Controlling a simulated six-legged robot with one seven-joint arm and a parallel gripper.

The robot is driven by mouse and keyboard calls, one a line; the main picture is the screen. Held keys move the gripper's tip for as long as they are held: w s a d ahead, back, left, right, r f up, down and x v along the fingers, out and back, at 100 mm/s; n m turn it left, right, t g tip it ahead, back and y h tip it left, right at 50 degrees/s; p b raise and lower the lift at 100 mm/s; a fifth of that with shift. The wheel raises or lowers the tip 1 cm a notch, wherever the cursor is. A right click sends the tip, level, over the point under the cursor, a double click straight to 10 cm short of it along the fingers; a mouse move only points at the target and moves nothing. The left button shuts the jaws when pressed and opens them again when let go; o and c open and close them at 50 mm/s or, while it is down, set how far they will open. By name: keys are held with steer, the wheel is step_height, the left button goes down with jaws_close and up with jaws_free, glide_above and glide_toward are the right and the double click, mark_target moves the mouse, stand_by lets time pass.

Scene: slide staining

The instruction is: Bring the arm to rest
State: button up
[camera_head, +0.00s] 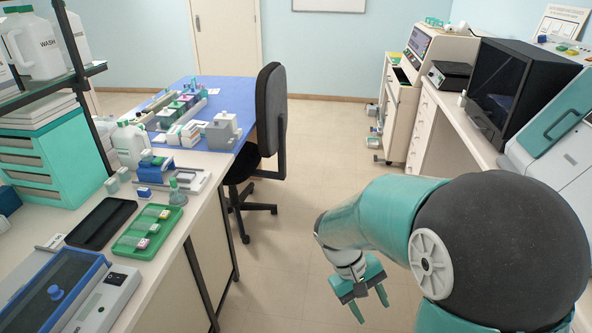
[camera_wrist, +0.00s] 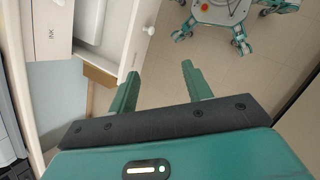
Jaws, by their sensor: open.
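My gripper (camera_head: 370,304) hangs at the end of my teal arm in the lower right of the head view, over the bare floor between the two benches. Its two green fingers are apart and nothing is between them. In the wrist view my gripper (camera_wrist: 160,90) also shows open and empty, with the fingers spread above the pale floor. My arm is bent, and its large dark joint fills the lower right of the head view.
On the left bench are a green tray (camera_head: 148,231), a black tray (camera_head: 101,223) and a blue-lidded device (camera_head: 52,292). A dark chair (camera_head: 270,110) stands by the blue table (camera_head: 222,98). A right counter holds a black box (camera_head: 500,85). Floor between is clear.

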steer(key=s+r+m+t+y, duration=0.2)
steer(key=s+r+t, duration=0.2)
steer(key=r, duration=0.5)
steer(key=s+r+m+t+y, duration=0.2)
steer(key=s+r+t, duration=0.3)
steer(key=r, duration=0.4)
steer(key=shift+a+r+y, duration=0.15)
steer(key=shift+a+y, duration=0.15)
steer(key=shift+y, duration=0.3)
steer(key=shift+s, duration=0.1)
